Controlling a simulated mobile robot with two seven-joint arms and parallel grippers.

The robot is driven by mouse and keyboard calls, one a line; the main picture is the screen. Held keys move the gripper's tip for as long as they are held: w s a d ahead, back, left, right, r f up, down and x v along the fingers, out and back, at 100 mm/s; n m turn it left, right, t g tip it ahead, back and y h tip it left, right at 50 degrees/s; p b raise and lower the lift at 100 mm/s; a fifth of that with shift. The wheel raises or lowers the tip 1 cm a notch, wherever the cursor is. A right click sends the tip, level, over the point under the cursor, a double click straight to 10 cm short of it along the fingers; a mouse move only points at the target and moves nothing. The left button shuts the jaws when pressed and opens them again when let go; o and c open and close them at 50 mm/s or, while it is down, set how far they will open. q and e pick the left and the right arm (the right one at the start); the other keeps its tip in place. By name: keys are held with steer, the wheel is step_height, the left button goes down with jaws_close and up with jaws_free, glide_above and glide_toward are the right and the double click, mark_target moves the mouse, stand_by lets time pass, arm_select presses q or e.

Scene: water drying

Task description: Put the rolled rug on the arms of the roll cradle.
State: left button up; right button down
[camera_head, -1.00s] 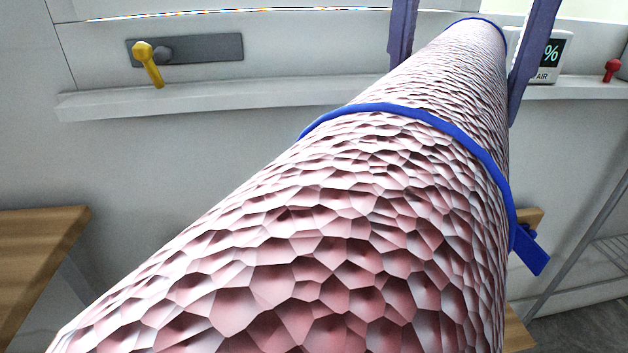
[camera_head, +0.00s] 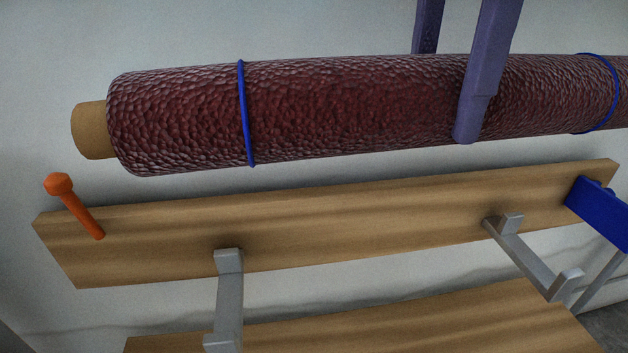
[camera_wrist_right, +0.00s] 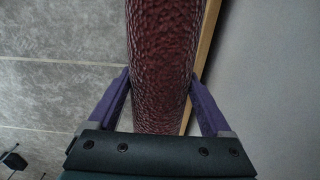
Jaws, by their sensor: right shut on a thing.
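The rolled rug (camera_head: 340,110) is dark red and pebbled, with thin blue bands round it and a brown core (camera_head: 92,130) at its left end. It hangs nearly level above the roll cradle. The cradle is a wooden board (camera_head: 350,225) with two grey arms, a left arm (camera_head: 229,295) and a right arm (camera_head: 525,262). The rug is apart from both arms in the picture. My right gripper (camera_head: 448,92) is shut across the rug from above, right of its middle. In the right wrist view, its purple fingers (camera_wrist_right: 160,75) flank the rug (camera_wrist_right: 162,45). My left gripper is out of view.
An orange peg (camera_head: 78,208) sticks out of the board's left end. A flat blue piece (camera_head: 598,210) sits at its right end. Another wooden surface (camera_head: 400,325) lies below the arms. A pale wall (camera_head: 50,40) stands behind.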

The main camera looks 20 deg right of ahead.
step_height(320, 180, down, 19)
steer(key=b, duration=0.7)
steer(key=shift+s, duration=0.15)
steer(key=shift+a+f, duration=0.1)
jaws_free()
step_height(320, 180, up, 12)
steer(key=p, duration=0.5)
